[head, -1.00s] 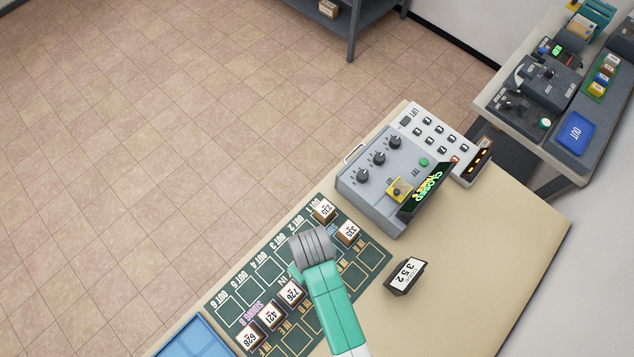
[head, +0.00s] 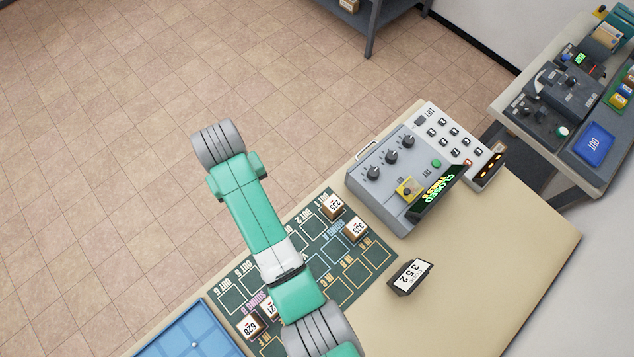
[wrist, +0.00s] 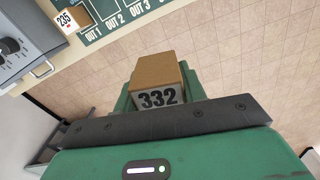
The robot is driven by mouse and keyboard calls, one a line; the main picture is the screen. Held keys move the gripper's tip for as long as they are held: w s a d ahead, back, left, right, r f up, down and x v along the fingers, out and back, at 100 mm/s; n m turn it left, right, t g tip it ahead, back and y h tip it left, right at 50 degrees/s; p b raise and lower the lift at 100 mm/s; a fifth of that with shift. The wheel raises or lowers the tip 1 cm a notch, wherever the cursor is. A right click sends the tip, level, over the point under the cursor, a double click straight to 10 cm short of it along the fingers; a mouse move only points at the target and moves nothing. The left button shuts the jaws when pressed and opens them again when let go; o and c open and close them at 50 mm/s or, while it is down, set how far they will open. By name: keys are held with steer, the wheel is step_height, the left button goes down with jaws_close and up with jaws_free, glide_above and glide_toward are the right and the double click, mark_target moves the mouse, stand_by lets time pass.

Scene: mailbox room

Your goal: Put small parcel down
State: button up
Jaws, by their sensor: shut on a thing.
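The small parcel (wrist: 158,76), a brown box with a white label reading 332, is between the green fingers of my gripper (wrist: 158,88) in the wrist view. My gripper is shut on it, with tiled floor behind it and the table edge off to the upper left. In the head view my arm reaches out past the table edge over the floor; the gripper and held parcel cannot be made out there. The green mat (head: 352,268) with marked OUT, IN and SIDING squares lies on the table, partly hidden by my arm.
Parcels 235 (head: 333,207), 335 (head: 355,230) and 628 (head: 249,326) stand on the mat; another is partly covered by my arm. A grey control box (head: 385,185) with a CLOSED display, a black 352 display (head: 410,277) and a blue tray (head: 185,335) surround it.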

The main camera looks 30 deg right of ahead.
steer(key=n+b, duration=0.2)
glide_toward(314, 227)
step_height(314, 227, down, 6)
steer(key=shift+f+b, duration=0.15)
steer(key=shift+b, duration=0.65)
steer(key=shift+f, duration=0.2)
steer(key=o, duration=1)
steer(key=shift+r, duration=0.15)
step_height(314, 227, up, 12)
steer(key=p, duration=0.1)
steer(key=shift+p, duration=0.35)
steer(key=shift+r, duration=0.1)
